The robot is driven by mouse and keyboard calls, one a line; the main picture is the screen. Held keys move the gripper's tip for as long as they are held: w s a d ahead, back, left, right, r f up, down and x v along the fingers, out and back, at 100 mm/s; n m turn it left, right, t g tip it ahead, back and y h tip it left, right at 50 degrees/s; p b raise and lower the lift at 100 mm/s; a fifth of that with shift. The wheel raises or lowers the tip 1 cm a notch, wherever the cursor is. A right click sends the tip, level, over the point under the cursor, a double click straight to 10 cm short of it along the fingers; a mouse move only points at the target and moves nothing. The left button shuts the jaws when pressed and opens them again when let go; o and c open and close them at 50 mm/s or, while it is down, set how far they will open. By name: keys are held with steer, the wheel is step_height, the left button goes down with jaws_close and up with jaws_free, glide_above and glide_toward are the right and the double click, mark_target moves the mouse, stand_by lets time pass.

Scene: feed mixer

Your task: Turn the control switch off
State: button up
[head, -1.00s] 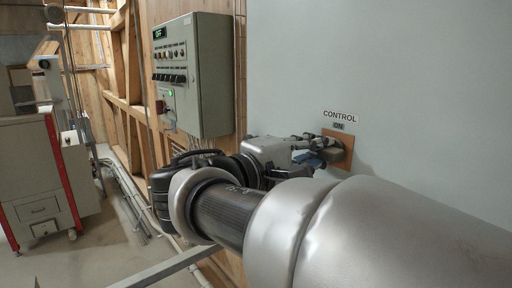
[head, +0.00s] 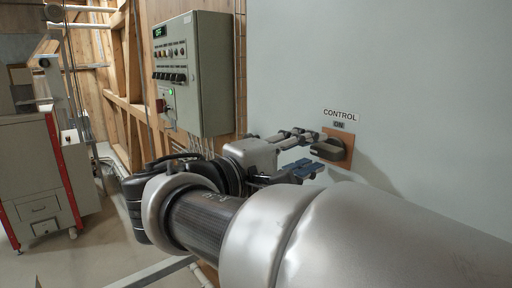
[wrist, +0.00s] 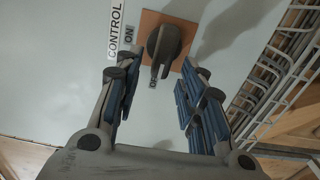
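The control switch (head: 329,149) is a dark rotary knob with a handle on an orange-brown square plate (head: 346,137) on the pale wall, under the labels CONTROL and ON. In the wrist view the knob (wrist: 163,44) has its handle pointing down the picture, toward a small label (wrist: 152,84) that is partly covered and hard to read. The handle does not point at the ON label (wrist: 128,35). My gripper (head: 310,151) is open.
A grey control box (head: 212,75) with buttons and a lit display hangs on the wooden wall at left. A grey and red cabinet (head: 38,180) stands at far left. A metal rack (wrist: 280,70) is at right in the wrist view. The wall around the switch is clear.

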steer(key=v, duration=0.9)
steer(key=s+d+f+m+g+y+b, duration=0.1)
steer(key=s+d+f+g+y, duration=0.25)
steer(key=d+f, duration=0.5)
steer(key=s+d+f+m+g+y+b, duration=0.1)
steer(key=s+d+f+g+y, duration=0.2)
steer(key=s+d+f, duration=0.5)
steer(key=s+a+f+m+y, duration=0.2)
steer(key=a+f+y, duration=0.1)
steer(key=f, duration=0.4)
steer(key=s+a+f+m+y+b, duration=0.1)
steer(key=s+a+f+m+y, duration=0.2)
steer(key=f+y, duration=0.2)
step_height(320, 180, down, 3)
steer(key=shift+r+t+b, duration=0.15)
steer(key=shift+t+b, duration=0.15)
steer(key=shift+t, duration=0.05)
steer(key=shift+o, duration=0.5)
steer(key=shift+a, duration=0.1)
